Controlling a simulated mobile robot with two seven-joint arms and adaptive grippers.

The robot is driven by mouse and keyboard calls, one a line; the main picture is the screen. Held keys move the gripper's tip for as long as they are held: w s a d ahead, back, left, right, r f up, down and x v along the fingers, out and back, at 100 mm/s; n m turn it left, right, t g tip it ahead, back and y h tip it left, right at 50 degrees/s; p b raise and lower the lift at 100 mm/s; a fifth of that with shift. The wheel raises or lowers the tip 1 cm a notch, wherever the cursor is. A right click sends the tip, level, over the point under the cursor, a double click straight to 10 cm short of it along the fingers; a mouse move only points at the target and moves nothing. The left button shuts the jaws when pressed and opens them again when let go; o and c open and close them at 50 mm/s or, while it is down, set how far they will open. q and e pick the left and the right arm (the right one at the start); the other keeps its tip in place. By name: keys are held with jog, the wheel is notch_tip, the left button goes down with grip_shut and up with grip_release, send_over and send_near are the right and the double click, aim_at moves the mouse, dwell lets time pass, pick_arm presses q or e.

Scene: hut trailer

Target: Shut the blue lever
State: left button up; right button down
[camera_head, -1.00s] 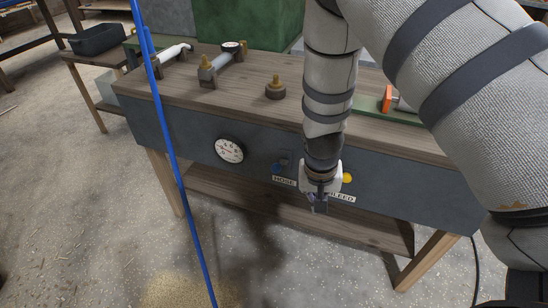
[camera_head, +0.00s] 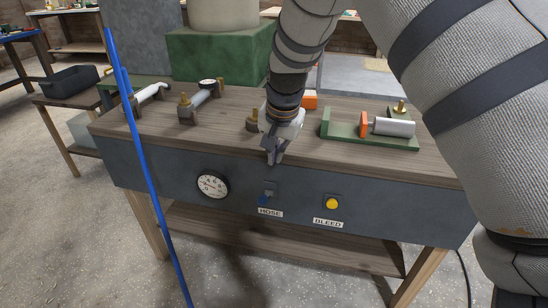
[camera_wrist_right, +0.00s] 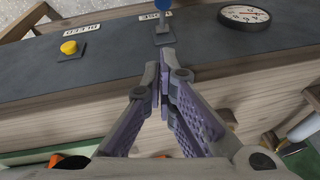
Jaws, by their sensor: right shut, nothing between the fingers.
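The blue lever (camera_head: 264,198) is small, on the dark front panel just above the HOSE label, and its blue end points downward. In the right wrist view its blue knob (camera_wrist_right: 163,5) shows at the top edge, partly cut off. My right gripper (camera_head: 272,161) is shut and empty, in front of the panel's upper edge, above the lever and apart from it in the picture. In the right wrist view its fingertips (camera_wrist_right: 162,68) meet, pointing toward the lever's mount. My left gripper is not in view.
A yellow button (camera_head: 333,203) sits right of the lever above a BLEED label. A round gauge (camera_head: 212,185) is to the left. Brass fittings and a green bracket (camera_head: 345,131) stand on the wooden bench top (camera_head: 235,140). A thin blue pole (camera_head: 146,165) crosses the left side.

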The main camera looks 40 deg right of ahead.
aim_at(265, 198)
jog(key=x, duration=0.6)
jog(key=shift+s+f+b, duration=0.1)
jog(key=shift+f+b, duration=0.25)
jog(key=shift+b, duration=0.05)
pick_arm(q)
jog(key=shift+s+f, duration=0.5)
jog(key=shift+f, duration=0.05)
pick_arm(e)
jog(key=f, duration=0.1)
jog(key=a+f, duration=0.2)
jog(key=shift+s+f, duration=0.15)
jog(key=shift+s, duration=0.1)
